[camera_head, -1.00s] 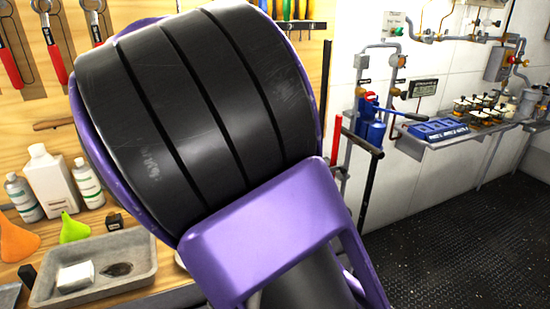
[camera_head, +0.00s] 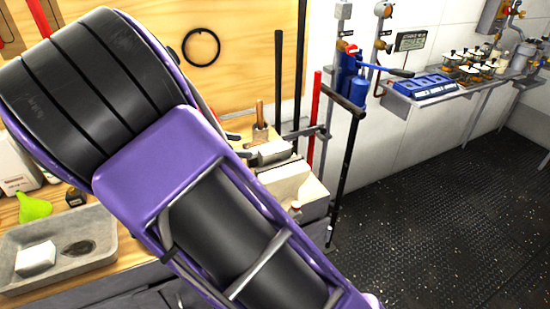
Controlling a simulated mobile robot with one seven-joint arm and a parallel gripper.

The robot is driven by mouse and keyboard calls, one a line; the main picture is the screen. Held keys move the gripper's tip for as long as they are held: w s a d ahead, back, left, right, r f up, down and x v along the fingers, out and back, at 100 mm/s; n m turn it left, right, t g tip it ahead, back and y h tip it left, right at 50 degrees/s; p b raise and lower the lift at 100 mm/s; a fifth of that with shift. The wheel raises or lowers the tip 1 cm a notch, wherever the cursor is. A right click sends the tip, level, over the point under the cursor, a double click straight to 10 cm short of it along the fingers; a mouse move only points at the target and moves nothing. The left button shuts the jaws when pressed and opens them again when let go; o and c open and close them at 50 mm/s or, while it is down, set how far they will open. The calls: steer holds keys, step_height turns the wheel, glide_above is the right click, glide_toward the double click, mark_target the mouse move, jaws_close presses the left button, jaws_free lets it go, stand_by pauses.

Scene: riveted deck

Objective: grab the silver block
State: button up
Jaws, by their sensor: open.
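I cannot make out a clearly silver block. A pale grey metal piece (camera_head: 270,153), perhaps part of a vise, is on the workbench just right of my arm; I cannot tell whether it is a block. A small white block (camera_head: 35,258) lies in a grey stone-like tray (camera_head: 98,259) at the lower left. My purple and black arm fills the left and middle of the view and hides much of the bench. My gripper is not in view.
A green funnel (camera_head: 34,207) and a white bottle (camera_head: 14,165) stand on the wooden bench at left. A red bar (camera_head: 315,118) and dark bars stand by the bench's right end. A wall shelf holds a blue tray (camera_head: 426,87). The dark floor (camera_head: 440,215) at right is clear.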

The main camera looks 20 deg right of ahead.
mark_target(273, 148)
steer(key=b+x, duration=0.1)
steer(key=x, duration=1)
steer(key=shift+d+r, duration=0.1)
steer(key=shift+r, duration=0.05)
jaws_close()
